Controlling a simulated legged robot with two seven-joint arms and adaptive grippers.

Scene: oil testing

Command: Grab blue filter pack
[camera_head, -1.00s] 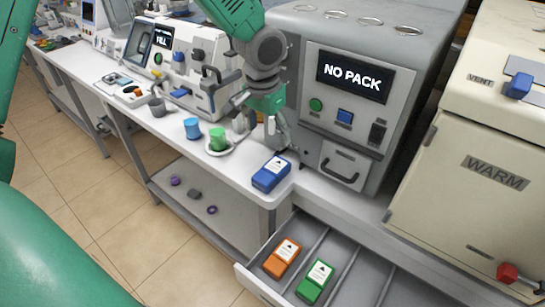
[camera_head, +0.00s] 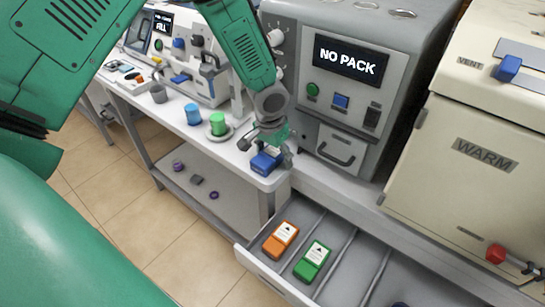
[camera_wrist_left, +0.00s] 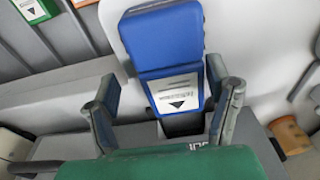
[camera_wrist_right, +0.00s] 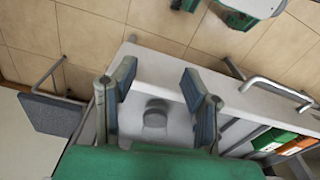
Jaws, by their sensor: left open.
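The blue filter pack (camera_head: 266,162) lies on the right end of the white table, with a white label on its face. In the left wrist view the pack (camera_wrist_left: 165,35) shows large, its labelled part reaching between the fingers. My left gripper (camera_head: 270,146) is at the pack and partly covers it. In the left wrist view my left gripper (camera_wrist_left: 162,90) is open, a finger on each side of the pack, with gaps visible. My right gripper (camera_wrist_right: 157,82) shows in its wrist view, open and empty.
An open drawer (camera_head: 345,268) holds an orange pack (camera_head: 281,240) and a green pack (camera_head: 312,261). A grey machine reading NO PACK (camera_head: 349,60) stands behind the blue pack. A green cup (camera_head: 218,124) and a blue cup (camera_head: 193,114) stand to the left.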

